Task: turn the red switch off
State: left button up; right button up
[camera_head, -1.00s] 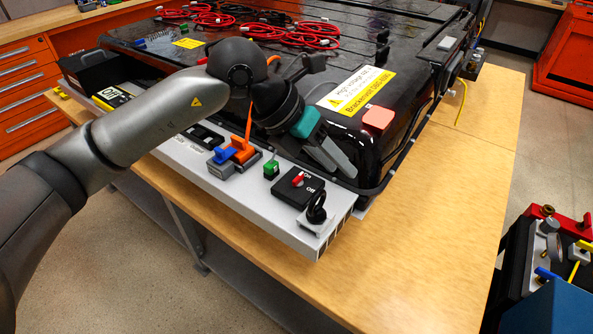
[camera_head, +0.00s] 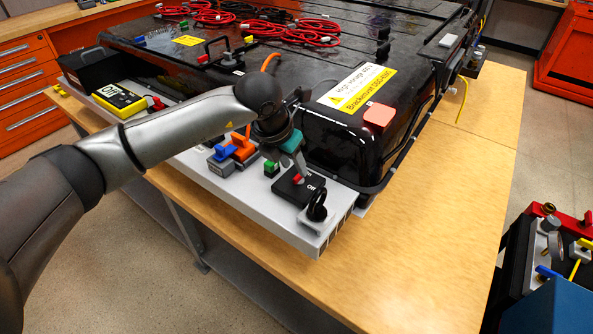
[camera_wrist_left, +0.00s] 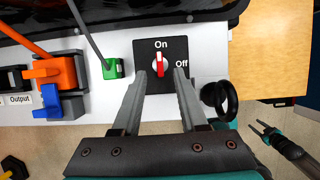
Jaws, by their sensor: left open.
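The red switch (camera_wrist_left: 160,65) is a small red lever on a black square plate marked On at the top and Off at the right. In the left wrist view the lever stands upright, pointing to On. In the head view the red switch (camera_head: 297,180) is partly covered by my left gripper (camera_head: 296,168), which comes down over it from behind. In the left wrist view my left gripper (camera_wrist_left: 161,78) is open, with one fingertip on each side of the lever and gaps between. My right gripper (camera_wrist_left: 262,128) shows small at the right edge of that view, its fingers apart.
A green switch (camera_wrist_left: 113,69) and an orange connector with blue lever (camera_wrist_left: 55,72) sit left of the plate. A black ring-topped key (camera_wrist_left: 220,98) stands close at its right. The black battery pack (camera_head: 340,150) rises behind. Bare wooden table (camera_head: 430,220) lies to the right.

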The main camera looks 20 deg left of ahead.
aim_at(298, 175)
pick_arm(q)
jog(key=shift+x, duration=1.85)
jog(key=shift+c, duration=0.3)
grip_shut()
